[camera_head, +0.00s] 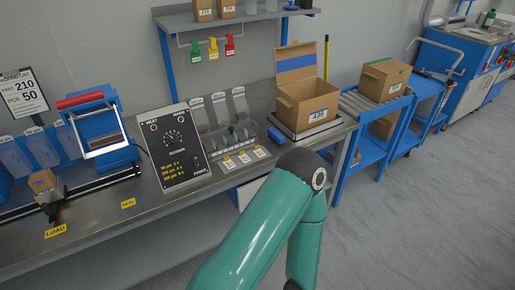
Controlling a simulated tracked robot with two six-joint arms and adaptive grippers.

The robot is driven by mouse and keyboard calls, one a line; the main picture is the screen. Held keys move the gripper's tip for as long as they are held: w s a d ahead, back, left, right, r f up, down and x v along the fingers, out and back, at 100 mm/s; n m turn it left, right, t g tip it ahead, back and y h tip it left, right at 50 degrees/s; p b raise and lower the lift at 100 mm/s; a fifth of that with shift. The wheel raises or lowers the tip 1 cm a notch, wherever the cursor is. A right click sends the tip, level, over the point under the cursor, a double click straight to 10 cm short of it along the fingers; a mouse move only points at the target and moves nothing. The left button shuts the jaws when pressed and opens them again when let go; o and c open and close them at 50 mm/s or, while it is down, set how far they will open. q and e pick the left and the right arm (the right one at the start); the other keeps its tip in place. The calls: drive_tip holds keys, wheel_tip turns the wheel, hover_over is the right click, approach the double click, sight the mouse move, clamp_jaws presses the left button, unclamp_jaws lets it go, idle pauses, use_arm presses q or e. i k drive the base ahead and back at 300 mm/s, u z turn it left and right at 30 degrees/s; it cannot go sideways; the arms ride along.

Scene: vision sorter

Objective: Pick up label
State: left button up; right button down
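Three small white labels with yellow marks lie in a row on a grey plate on the bench: a left label (229,163), a middle label (244,157) and a right label (260,151). Which one the task means I cannot tell. An open cardboard box (309,106) with a printed label (319,114) on its front stands on a scale to their right. A teal arm of mine rises from the bottom centre, its elbow to the right of the plate. Neither gripper shows in this view.
A black heat control panel (179,147) stands left of the labels, with a blue sealer (98,133) beyond. Coloured tags (213,48) hang above. A closed box (384,80) sits on a roller cart at right.

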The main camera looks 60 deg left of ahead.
sight(244, 157)
drive_tip(key=u, duration=0.4)
drive_tip(key=i, duration=1.1)
drive_tip(key=u, duration=1.15)
drive_tip(key=i, duration=0.45)
drive_tip(key=u, duration=0.2)
drive_tip(key=k, duration=0.9)
drive_tip(key=u, duration=0.2)
drive_tip(key=i, duration=0.9)
drive_tip(key=z, duration=0.05)
